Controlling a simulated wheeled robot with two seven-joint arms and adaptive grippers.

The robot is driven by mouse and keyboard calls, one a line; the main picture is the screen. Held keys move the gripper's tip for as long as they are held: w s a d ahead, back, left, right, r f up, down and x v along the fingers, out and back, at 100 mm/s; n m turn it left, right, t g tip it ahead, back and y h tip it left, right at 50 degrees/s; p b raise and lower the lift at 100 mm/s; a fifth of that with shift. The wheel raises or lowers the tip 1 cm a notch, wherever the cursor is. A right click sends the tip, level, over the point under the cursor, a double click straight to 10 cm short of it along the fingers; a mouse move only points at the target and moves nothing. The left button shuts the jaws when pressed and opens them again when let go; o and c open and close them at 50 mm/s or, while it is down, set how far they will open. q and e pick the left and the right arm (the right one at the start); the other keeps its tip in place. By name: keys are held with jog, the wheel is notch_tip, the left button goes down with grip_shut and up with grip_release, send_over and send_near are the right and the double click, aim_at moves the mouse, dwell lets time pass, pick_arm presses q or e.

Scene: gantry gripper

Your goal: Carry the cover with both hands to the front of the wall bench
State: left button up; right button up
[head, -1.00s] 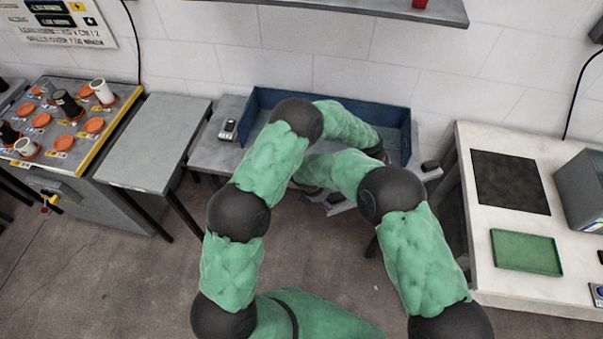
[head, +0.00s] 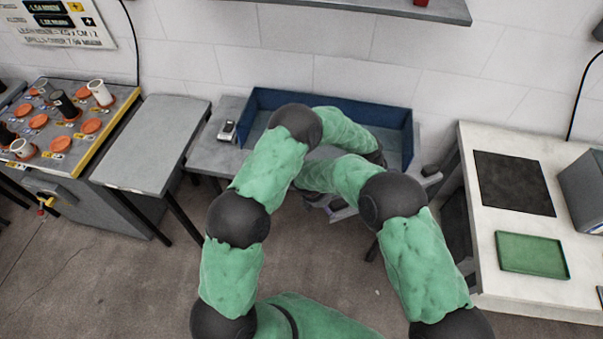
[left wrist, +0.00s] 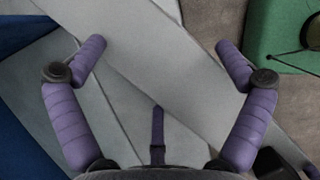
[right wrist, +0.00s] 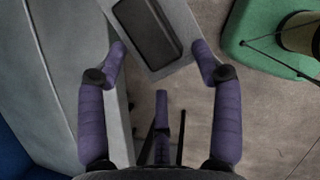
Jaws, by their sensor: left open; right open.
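A long grey piece, apparently the cover (head: 345,213), shows partly in the head view, low in front of the wall bench (head: 205,160); my forearms hide much of it. In the left wrist view a grey plate (left wrist: 165,60) runs diagonally between the fingers of my open left gripper (left wrist: 158,47). In the right wrist view a grey end with a black inset (right wrist: 158,30) lies ahead of and between the fingertips of my open right gripper (right wrist: 158,48). Neither gripper is closed on it. In the head view the right fingers (head: 320,203) barely show; the left ones are hidden.
A blue tray (head: 262,98) and a small device (head: 228,131) are on the bench by the wall. A grey table (head: 155,150) and a knob panel (head: 62,125) stand left. A white table (head: 480,265) with a green tray (head: 530,254) stands right. Open floor lies in front.

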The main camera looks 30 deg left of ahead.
pick_arm(q)
jog(key=shift+a+r, duration=0.15)
jog(key=shift+r, duration=0.35)
pick_arm(e)
jog(key=shift+a, duration=0.1)
pick_arm(q)
jog(key=v, duration=1.1)
pick_arm(e)
jog(key=v, duration=1.2)
pick_arm(q)
jog(key=shift+s+a+f, duration=0.1)
jog(key=shift+a, duration=0.05)
